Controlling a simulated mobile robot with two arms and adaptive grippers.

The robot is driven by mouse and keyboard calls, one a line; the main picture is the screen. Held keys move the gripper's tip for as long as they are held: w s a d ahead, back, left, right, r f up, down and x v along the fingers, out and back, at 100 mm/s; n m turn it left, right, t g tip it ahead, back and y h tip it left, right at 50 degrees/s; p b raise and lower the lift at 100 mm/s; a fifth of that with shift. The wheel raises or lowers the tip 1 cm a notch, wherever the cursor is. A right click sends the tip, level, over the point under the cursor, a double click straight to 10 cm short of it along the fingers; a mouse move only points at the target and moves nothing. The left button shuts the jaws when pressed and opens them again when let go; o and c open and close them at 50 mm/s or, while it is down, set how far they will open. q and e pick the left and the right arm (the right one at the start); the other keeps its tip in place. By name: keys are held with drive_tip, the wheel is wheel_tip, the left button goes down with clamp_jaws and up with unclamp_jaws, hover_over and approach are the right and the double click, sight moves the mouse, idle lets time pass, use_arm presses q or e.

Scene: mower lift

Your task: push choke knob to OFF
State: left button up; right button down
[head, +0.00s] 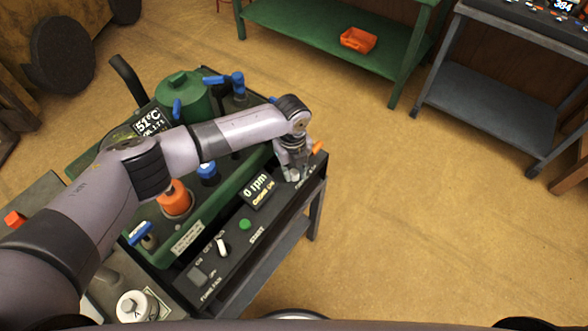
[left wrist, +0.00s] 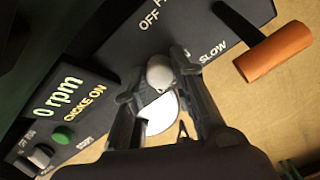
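The choke knob (left wrist: 160,73) is a small grey rounded knob at the front panel of the green machine. In the left wrist view it sits between the two fingertips of my left gripper (left wrist: 158,76). The fingers lie close on both sides of it; I cannot tell whether they press on it. In the head view my left gripper (head: 292,168) points down at the panel's right end, partly hiding that spot. The display (left wrist: 62,98) reads "0 rpm" and "CHOKE ON". "OFF" is printed on the panel beyond the knob. My right gripper is not in view.
An orange-handled lever (left wrist: 273,52) stands close to the right of the gripper, by "SLOW". A green START button (head: 245,224) and a switch (head: 222,245) lie along the panel. A green bench (head: 300,25) and a dark cart (head: 490,105) stand behind. The floor to the right is clear.

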use_arm(q)
clamp_jaws()
idle(0.3)
drive_tip(key=shift+w+a+f+b, duration=0.1)
drive_tip(key=shift+w+a+b, duration=0.15)
drive_tip(key=shift+w+a, duration=0.25)
drive_tip(key=shift+w+a+b, duration=0.25)
drive_tip(key=shift+w+a, duration=0.05)
drive_tip(key=shift+a, duration=0.3)
drive_tip(key=shift+w+a, duration=0.3)
drive_tip(key=shift+a, duration=0.05)
drive_tip(key=o, duration=0.6)
unclamp_jaws()
drive_tip(key=shift+c, duration=0.2)
